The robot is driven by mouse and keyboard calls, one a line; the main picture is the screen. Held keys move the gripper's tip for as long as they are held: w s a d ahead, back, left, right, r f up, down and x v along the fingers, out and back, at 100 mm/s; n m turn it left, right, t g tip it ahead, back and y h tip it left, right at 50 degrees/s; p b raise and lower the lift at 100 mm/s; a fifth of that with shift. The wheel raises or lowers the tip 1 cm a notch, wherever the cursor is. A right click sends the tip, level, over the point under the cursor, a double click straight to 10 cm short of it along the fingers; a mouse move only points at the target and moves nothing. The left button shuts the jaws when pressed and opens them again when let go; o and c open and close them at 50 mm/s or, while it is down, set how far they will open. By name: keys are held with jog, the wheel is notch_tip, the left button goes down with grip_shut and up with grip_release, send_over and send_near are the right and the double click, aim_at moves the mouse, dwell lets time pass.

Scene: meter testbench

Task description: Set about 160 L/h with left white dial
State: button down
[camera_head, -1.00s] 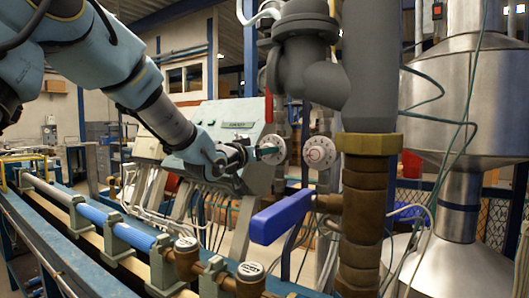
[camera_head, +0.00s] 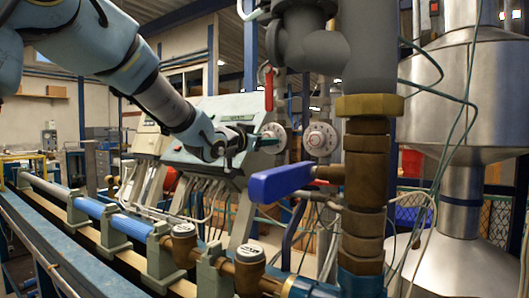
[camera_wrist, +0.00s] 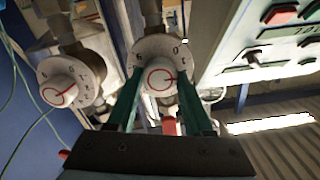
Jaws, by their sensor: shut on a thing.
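The left white dial (camera_head: 273,138) is at centre in the head view, its face partly covered by my gripper (camera_head: 264,141). In the wrist view this dial (camera_wrist: 157,49) is straight ahead, with a round knob (camera_wrist: 160,76) ringed in red and a red pointer line toward the right. My green fingers (camera_wrist: 161,82) are shut on the knob from both sides. The scale marks are too small to read as flow values. The right white dial (camera_head: 320,139) is beside it and untouched; it shows at left in the wrist view (camera_wrist: 70,82).
A grey control panel (camera_head: 222,112) stands left of the dials. A red lever (camera_head: 268,90) is just above the left dial. A blue valve handle (camera_head: 280,182) and a thick brown pipe (camera_head: 366,190) stand close in front at right.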

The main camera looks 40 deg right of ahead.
jog(key=shift+f+m+b, duration=0.15)
jog(key=shift+m+b, duration=6.25)
jog(key=shift+m, duration=2.3)
jog(key=shift+c, duration=1.4)
grip_release()
